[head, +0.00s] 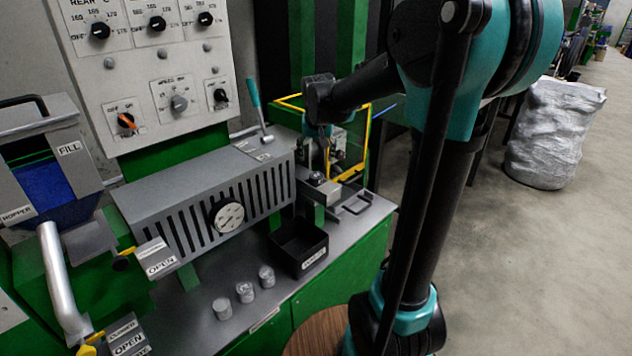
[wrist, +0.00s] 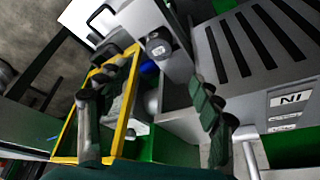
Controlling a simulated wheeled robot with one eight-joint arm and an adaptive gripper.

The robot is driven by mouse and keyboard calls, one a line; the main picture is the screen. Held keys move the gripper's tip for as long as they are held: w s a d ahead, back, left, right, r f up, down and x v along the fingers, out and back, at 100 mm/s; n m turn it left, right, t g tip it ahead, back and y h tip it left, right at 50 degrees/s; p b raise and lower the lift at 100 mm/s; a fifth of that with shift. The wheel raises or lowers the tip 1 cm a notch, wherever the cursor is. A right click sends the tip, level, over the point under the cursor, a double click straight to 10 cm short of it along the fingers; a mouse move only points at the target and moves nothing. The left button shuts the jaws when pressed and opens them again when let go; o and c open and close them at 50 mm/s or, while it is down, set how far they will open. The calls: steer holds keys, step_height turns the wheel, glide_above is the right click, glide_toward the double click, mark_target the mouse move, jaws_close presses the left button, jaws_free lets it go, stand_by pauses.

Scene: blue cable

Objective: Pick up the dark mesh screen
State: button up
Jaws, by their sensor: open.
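I cannot pick out the dark mesh screen for certain. A small dark flat frame (head: 357,203) lies on the right end of the grey bench in the head view, too small to show any mesh. A black looped handle on a pale plate shows at the top of the wrist view (wrist: 101,14).
A yellow-edged guard (wrist: 72,128) stands close by my left finger in the wrist view. A grey slotted cover with a gauge (head: 228,215), a black bin (head: 298,246) and metal cylinders (head: 245,292) are on the bench. The floor at right is open, before a foil-wrapped bale (head: 553,132).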

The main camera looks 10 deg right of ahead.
glide_above(316, 175)
steer(key=s, duration=0.2)
steer(key=f, duration=0.4)
steer(key=shift+a+f, duration=0.2)
steer(key=shift+f, duration=0.05)
steer(key=shift+s+x, duration=0.1)
steer(key=shift+x, duration=1.25)
steer(key=shift+s+x, duration=0.15)
steer(key=shift+x, duration=1.15)
steer(key=shift+d+f, duration=0.1)
steer(key=shift+d, duration=0.05)
steer(key=shift+c, duration=0.5)
steer(key=c, duration=1.3)
